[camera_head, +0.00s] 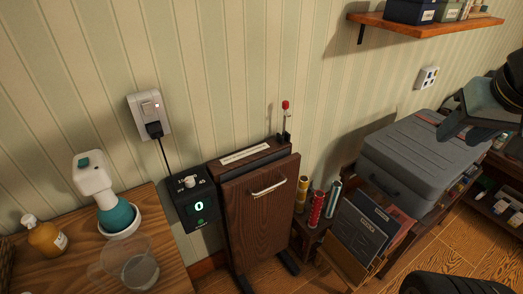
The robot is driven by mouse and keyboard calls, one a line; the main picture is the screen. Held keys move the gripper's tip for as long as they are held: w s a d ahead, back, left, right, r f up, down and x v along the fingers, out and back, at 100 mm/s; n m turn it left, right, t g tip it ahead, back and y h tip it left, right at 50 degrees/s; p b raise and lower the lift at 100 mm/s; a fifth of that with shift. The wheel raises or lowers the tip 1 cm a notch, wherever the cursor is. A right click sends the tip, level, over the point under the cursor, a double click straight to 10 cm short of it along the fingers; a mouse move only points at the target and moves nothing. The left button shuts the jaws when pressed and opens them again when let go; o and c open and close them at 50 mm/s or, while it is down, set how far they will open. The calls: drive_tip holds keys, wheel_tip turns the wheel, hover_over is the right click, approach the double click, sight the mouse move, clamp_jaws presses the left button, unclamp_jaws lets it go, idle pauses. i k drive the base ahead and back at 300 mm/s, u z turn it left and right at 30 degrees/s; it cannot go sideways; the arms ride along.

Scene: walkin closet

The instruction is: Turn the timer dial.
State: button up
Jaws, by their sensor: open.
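The timer is a black box (195,207) on the wall between the wooden table and the brown trouser press. A black cord runs from the timer up to the wall outlet. My gripper (472,118) is at the right edge, above the grey case, far from the dial. It is open, holds nothing that I can see, and is partly cut off by the frame.
The wooden table (165,225) holds an amber bottle (47,238), a white-and-teal sprayer (114,212) and a clear jug (138,268). The outlet (150,112) has a lit switch. The trouser press (262,215) stands right of the timer. Cans and the grey case (425,150) are farther right.

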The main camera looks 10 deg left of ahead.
sight(188, 181)
drive_tip(key=u, duration=1.65)
drive_tip(key=k, duration=0.95)
drive_tip(key=u, duration=0.5)
drive_tip(key=i, duration=1)
drive_tip(key=z, duration=0.1)
